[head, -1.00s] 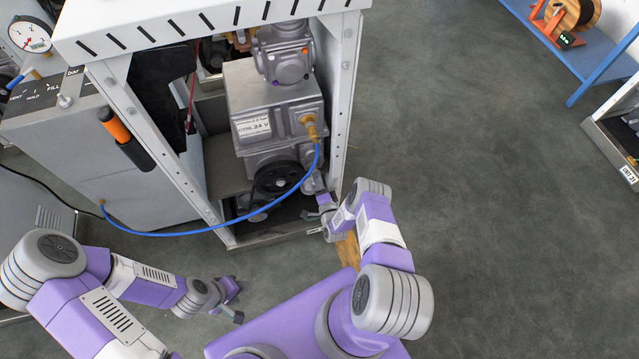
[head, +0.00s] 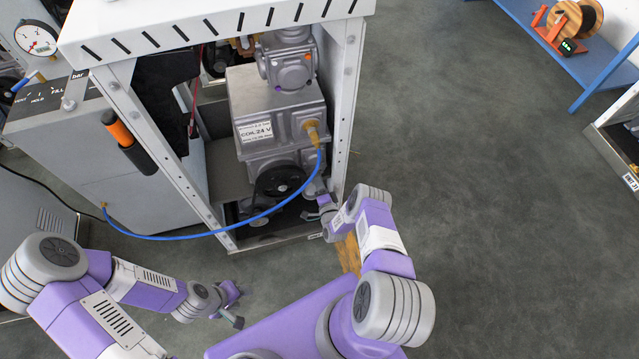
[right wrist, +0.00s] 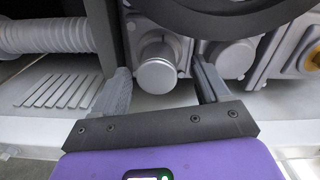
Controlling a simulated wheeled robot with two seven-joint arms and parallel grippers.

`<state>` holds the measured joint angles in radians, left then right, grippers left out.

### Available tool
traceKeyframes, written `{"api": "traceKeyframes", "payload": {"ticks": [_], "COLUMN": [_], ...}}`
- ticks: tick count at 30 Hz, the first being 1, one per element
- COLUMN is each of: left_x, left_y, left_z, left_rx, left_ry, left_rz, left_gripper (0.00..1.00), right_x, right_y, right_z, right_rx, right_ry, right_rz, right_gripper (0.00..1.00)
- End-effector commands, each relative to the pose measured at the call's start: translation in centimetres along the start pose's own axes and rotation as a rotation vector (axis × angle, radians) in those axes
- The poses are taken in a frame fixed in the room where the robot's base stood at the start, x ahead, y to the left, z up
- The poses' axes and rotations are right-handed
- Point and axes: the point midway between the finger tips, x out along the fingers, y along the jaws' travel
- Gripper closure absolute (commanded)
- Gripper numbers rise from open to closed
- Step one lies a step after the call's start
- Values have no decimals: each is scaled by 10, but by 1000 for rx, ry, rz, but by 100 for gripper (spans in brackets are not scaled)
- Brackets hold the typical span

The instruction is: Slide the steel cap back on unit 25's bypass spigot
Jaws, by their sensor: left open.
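The opened dispenser unit (head: 278,120) stands ahead, with its grey pump body and black pulley inside. In the right wrist view a round steel cap (right wrist: 157,76) faces me on a short grey stub under a black wheel. I cannot tell how far it sits on the stub. My right gripper (right wrist: 162,88) is open, one finger on each side of the cap, with gaps on both sides. In the head view my right gripper (head: 319,211) is low at the unit's front right corner. My left gripper (head: 234,305) is open and empty above the floor, away from the unit.
A blue hose (head: 240,227) loops from the brass fitting across the unit's front to the grey gauge box (head: 150,190). The frame post (head: 346,100) stands close to my right arm. A blue bench (head: 590,62) is at the far right. The floor on the right is clear.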

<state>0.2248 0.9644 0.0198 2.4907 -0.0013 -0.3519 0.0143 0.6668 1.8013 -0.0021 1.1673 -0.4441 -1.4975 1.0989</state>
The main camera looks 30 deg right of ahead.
Motion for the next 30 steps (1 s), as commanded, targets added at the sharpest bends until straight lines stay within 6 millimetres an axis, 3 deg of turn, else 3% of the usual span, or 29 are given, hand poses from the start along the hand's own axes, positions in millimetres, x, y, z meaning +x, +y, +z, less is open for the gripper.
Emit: {"api": "traceKeyframes", "payload": {"ticks": [8,21,30], "left_x": [-1,-23,-24], "left_y": [0,9,9], "left_z": [0,1,1], "left_rx": [0,0,0], "left_ry": [0,0,0], "left_rz": [0,0,0], "left_gripper": [53,53,53], "right_x": [-2,-65,-76], "right_y": [0,-1,0], "right_z": [0,0,0], "right_rx": [0,0,-1], "right_ry": [0,0,0], "right_rz": [1,3,0], "right_gripper": [25,25,25]}}
